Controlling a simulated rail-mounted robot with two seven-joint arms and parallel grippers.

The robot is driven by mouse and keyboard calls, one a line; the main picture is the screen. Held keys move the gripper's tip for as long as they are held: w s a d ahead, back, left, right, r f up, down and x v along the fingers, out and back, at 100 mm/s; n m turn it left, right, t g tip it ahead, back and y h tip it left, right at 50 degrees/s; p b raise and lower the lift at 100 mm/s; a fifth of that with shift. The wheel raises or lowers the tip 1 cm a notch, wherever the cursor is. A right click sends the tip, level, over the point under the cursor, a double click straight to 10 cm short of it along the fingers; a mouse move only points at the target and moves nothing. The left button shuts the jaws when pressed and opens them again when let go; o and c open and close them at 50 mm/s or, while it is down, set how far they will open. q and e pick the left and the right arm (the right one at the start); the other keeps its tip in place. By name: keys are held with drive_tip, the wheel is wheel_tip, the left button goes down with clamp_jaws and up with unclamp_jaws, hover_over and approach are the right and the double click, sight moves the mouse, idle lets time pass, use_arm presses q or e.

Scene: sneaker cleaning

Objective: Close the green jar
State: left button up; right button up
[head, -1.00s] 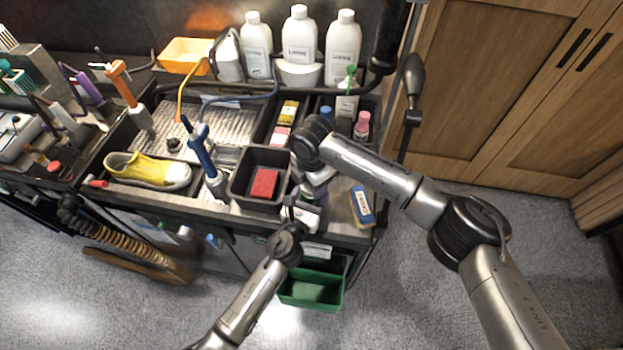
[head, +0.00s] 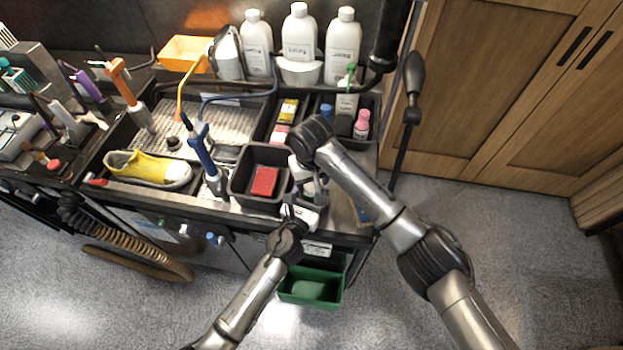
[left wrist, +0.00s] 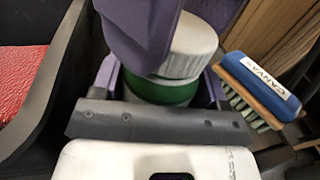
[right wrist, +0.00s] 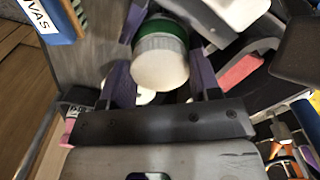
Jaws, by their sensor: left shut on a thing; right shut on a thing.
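The green jar (left wrist: 160,92) stands at the cart's front right, between my two grippers; in the head view they mostly hide it. My left gripper (left wrist: 168,100) is shut around its green body from the front. A white ribbed lid (left wrist: 190,45) is at the jar's top. My right gripper (right wrist: 162,80) comes from above with purple fingers on both sides of the lid (right wrist: 160,62), shut on it. The green band (right wrist: 165,28) shows right against the lid in the right wrist view. I cannot tell whether the lid is fully seated.
A blue canvas brush (left wrist: 262,85) lies close to the right of the jar. A black bin (head: 238,187) with a red block (head: 264,181) is to its left. White bottles (head: 299,40) stand at the back.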

drive_tip(key=m, duration=0.7)
drive_tip(key=shift+a, duration=0.1)
drive_tip(key=m, duration=0.7)
drive_tip(key=shift+m, duration=0.4)
drive_tip(key=m, duration=0.4)
drive_tip(key=shift+a+m, duration=0.1)
drive_tip(key=shift+m, duration=0.3)
drive_tip(key=m, duration=0.4)
drive_tip(key=shift+m, duration=0.4)
drive_tip(key=o, duration=0.9)
drive_tip(key=shift+w+r, duration=0.1)
drive_tip(key=shift+c, duration=0.5)
